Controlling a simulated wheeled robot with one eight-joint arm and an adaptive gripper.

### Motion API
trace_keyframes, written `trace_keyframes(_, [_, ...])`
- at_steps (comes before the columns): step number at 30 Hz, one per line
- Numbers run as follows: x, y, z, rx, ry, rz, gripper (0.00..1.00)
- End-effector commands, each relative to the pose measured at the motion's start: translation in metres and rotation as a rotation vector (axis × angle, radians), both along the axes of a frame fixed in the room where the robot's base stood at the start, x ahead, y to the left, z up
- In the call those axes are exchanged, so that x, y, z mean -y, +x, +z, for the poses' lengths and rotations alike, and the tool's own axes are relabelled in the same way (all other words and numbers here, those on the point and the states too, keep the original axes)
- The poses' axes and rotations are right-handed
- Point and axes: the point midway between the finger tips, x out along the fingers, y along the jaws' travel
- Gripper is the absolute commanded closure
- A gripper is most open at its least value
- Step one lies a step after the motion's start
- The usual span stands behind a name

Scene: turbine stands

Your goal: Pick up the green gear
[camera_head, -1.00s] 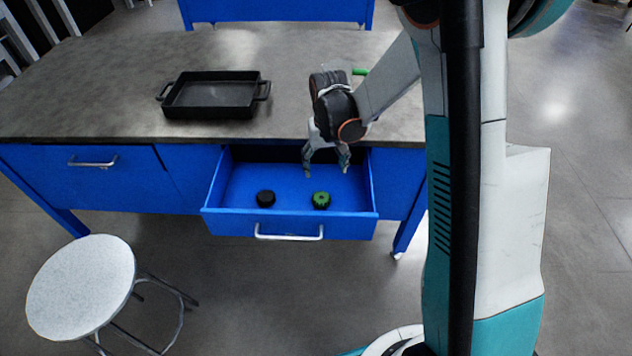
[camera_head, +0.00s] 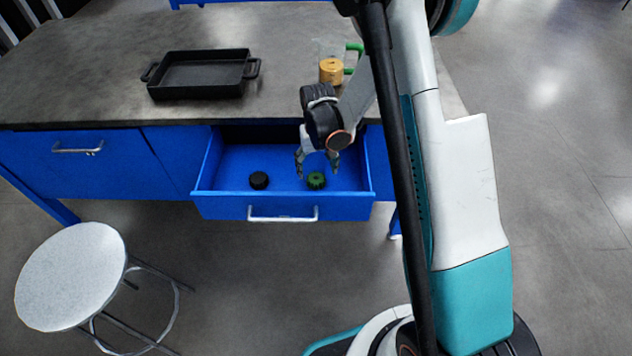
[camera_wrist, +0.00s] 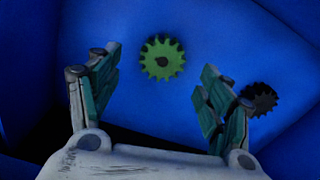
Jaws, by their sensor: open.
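The green gear (camera_head: 316,180) lies flat on the floor of the open blue drawer (camera_head: 230,165), right of its middle. In the wrist view the green gear (camera_wrist: 162,59) shows whole, with a dark centre, beyond and between my fingertips. My gripper (camera_head: 317,172) points down into the drawer, just above and behind the gear. In the wrist view my gripper (camera_wrist: 157,85) is open, with nothing between its fingers. The head view does not show clearly how far the fingertips are above the gear.
A black gear (camera_head: 258,180) lies left of the green one in the drawer; it also shows in the wrist view (camera_wrist: 260,99). The drawer's front wall and side walls stand close by. A black tray (camera_head: 200,75) and a yellow part (camera_head: 331,70) are on the table (camera_head: 90,75). A stool (camera_head: 72,275) stands front left.

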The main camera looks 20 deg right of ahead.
Motion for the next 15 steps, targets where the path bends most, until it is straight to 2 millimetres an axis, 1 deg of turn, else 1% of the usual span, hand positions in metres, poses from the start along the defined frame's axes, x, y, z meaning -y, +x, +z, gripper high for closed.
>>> trace_keyframes(1, [-0.001,0.001,-0.008,0.000,0.000,0.000,0.28])
trace_keyframes(9, [-0.003,0.003,-0.045,0.000,0.000,0.000,0.28])
trace_keyframes(12, [-0.003,0.002,-0.048,0.000,0.000,0.000,0.28])
trace_keyframes(15, [-0.003,0.002,-0.047,0.000,0.000,0.000,0.28])
